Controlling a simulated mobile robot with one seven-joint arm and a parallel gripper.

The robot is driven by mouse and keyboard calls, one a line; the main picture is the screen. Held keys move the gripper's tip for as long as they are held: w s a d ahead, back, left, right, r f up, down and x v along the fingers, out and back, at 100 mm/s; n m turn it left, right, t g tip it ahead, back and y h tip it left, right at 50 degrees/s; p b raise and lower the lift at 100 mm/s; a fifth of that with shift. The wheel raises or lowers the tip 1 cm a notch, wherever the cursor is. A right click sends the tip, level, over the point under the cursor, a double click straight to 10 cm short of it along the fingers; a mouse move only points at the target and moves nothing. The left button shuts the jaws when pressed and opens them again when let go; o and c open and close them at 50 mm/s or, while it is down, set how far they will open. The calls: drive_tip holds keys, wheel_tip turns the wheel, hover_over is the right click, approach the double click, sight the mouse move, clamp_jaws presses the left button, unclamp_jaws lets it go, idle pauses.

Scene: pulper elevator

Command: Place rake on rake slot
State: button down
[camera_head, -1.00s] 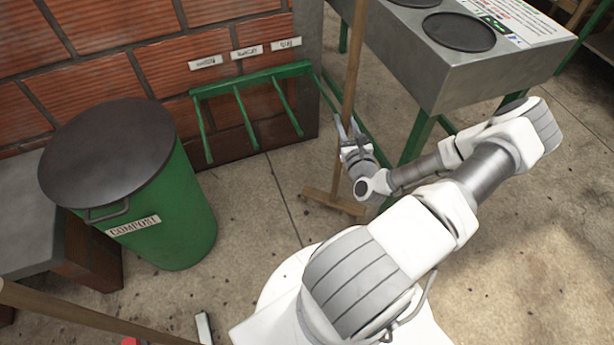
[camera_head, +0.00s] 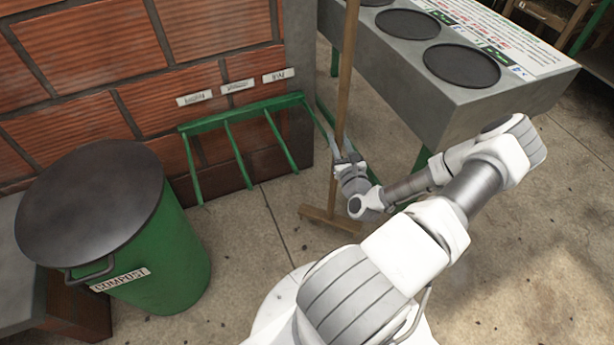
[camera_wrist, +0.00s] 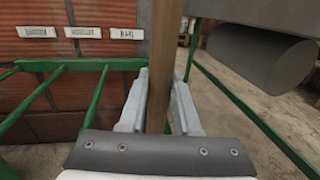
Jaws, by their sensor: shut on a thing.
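The rake (camera_head: 344,90) stands upright in the head view, its wooden handle rising past the top edge and its wooden head (camera_head: 330,218) low, near the floor. My gripper (camera_head: 343,160) is shut on the handle; in the wrist view the handle (camera_wrist: 165,60) runs between the two grey fingers (camera_wrist: 158,105). The green rack with slots (camera_head: 235,118) is on the brick wall to the left of the rake, with prongs sticking out and white labels (camera_head: 237,87) above. The labels are too blurred to read surely. The rake is outside the rack, to its right.
A green compost bin (camera_head: 120,230) with a dark lid stands at the left. A grey counter (camera_head: 480,95) with round dark lids on green legs is behind and right of the rake. The concrete floor (camera_head: 240,250) before the rack is clear.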

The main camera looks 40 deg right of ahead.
drive_tip(key=w+a+f+b, duration=0.2)
drive_tip(key=w+f+b, duration=0.3)
drive_tip(key=w+f, duration=0.5)
drive_tip(key=shift+w+f, duration=0.1)
drive_tip(key=shift+f, duration=0.05)
drive_tip(key=c, duration=0.6)
unclamp_jaws()
drive_tip(key=shift+f, duration=0.1)
